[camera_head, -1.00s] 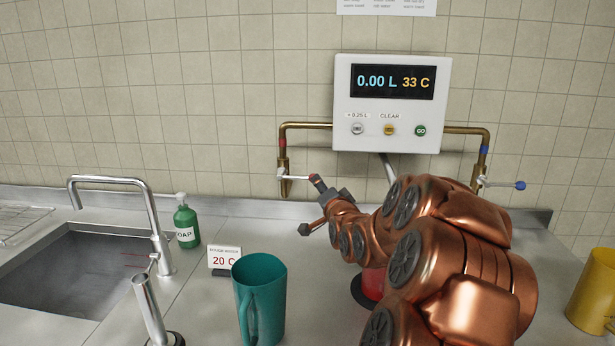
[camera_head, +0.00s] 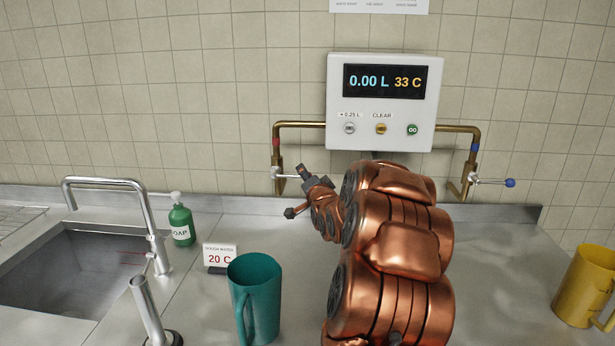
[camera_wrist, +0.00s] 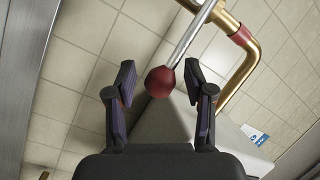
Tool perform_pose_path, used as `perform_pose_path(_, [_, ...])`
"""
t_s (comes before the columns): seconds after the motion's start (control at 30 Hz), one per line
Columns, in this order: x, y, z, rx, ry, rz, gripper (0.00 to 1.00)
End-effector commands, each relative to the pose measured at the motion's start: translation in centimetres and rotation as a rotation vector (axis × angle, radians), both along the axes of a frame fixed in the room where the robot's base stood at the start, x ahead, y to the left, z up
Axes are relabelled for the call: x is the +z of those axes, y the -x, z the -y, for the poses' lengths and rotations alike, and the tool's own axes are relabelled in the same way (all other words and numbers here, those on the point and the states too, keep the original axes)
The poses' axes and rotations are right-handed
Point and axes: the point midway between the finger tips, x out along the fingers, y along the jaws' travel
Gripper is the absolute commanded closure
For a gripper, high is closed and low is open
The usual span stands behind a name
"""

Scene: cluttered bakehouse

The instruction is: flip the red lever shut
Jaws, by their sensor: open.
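The red lever (camera_wrist: 182,42) is a silver rod ending in a dark red ball. In the wrist view the ball (camera_wrist: 160,82) sits between the two open fingers of my gripper (camera_wrist: 160,88), with a gap visible on each side. In the head view the lever's rod (camera_head: 286,177) points sideways to the right from the left brass pipe (camera_head: 277,142), which has a red band. My gripper (camera_head: 297,190) is at the rod's right end and hides most of the ball.
The white control box (camera_head: 381,103) reads 0.00 L and 33 C. A blue-knobbed lever (camera_head: 490,182) is on the right pipe. A teal jug (camera_head: 256,300), a sign (camera_head: 220,256), a soap bottle (camera_head: 181,222) and a sink tap (camera_head: 150,215) stand left; a yellow jug (camera_head: 582,288) stands right.

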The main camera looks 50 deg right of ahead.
Motion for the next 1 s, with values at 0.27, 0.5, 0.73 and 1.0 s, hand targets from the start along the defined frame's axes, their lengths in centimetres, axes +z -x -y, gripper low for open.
perform_pose_path(0.27, [0.02, 0.02, 0.0, 0.0, 0.0, 0.0, 0.59])
perform_pose_path(0.5, [0.02, 0.03, -0.01, 0.0, 0.0, 0.0, 0.84])
perform_pose_path(0.73, [0.0, 0.04, 0.0, 0.0, 0.0, 0.0, 1.0])
perform_pose_path(1.0, [-0.02, 0.03, 0.0, 0.0, 0.001, -0.001, 1.0])
